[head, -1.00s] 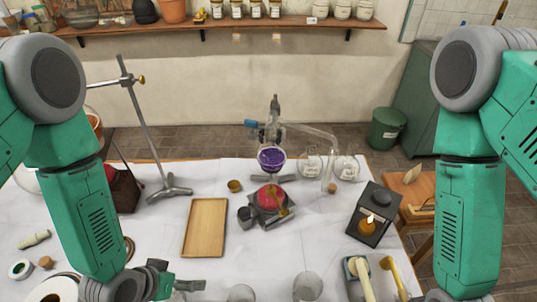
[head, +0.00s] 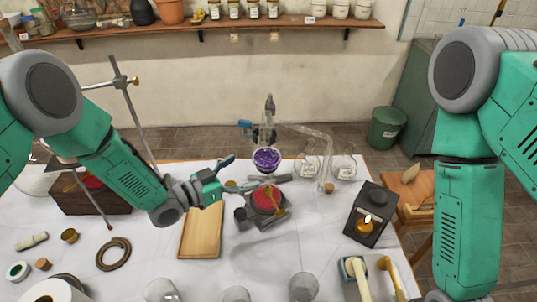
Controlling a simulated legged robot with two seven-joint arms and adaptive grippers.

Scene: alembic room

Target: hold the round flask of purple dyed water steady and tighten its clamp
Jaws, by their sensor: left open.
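The round flask of purple dyed water (head: 267,160) stands upright at the back middle of the white-covered table, above a red-topped burner or heater (head: 268,199). A clamp with a blue part (head: 245,125) is near its neck; how tight it is cannot be seen. My left gripper (head: 229,172) is open and empty, just left of the flask and a little lower, apart from it. My right arm hangs at the right; its gripper is out of view.
A wooden tray (head: 201,232) lies under my left forearm. A metal stand (head: 133,105) rises behind that arm. A black lantern (head: 371,215) stands at the right, and clear glass flasks (head: 343,167) are right of the purple one. Glass cups line the front edge.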

